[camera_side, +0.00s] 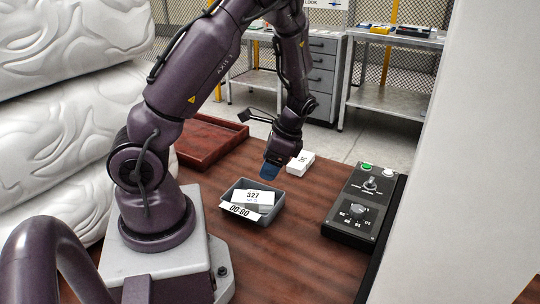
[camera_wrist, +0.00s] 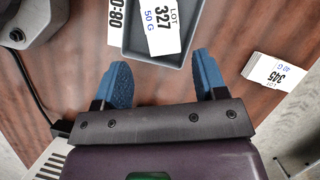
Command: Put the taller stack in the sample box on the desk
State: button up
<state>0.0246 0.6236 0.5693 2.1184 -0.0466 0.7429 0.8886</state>
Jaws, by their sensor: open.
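A small grey open box (camera_side: 275,205) stands on the brown desk, with a white label reading 00:80 (camera_side: 240,211) at its near side. A white stack marked LOT 327, 50 G (camera_side: 252,196) lies inside the box; it also shows in the wrist view (camera_wrist: 160,28). A second white stack (camera_side: 301,162) lies on the bare desk beyond the box; the wrist view shows it at the right, marked LOT 345, 40 G (camera_wrist: 277,72). I cannot tell which stack is taller. My gripper (camera_wrist: 163,80) has blue fingers, spread apart and empty, between the box and the second stack.
A black control panel (camera_side: 352,215) with knobs and a green button is at the desk's right. A reddish-brown tray (camera_side: 210,145) lies at the back left. White padded bags (camera_side: 60,110) are stacked at the left. A white pillar (camera_side: 465,150) stands at the right. Bare desk lies between box and panel.

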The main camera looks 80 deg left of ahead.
jog(key=s+d+r+n+t, duration=0.2)
jog(key=d+r+t, duration=0.3)
jog(key=d+r, duration=0.3)
jog(key=s+d+r+n+t+h, duration=0.1)
jog(key=d+r+t, duration=0.3)
jog(key=d+r, duration=0.5)
notch_tip(320, 180, up, 6)
jog(key=shift+s+d+n+t+h, duration=0.3)
jog(key=shift+s+n+t, duration=0.15)
jog(key=shift+s, duration=0.45)
jog(key=shift+c, duration=0.3)
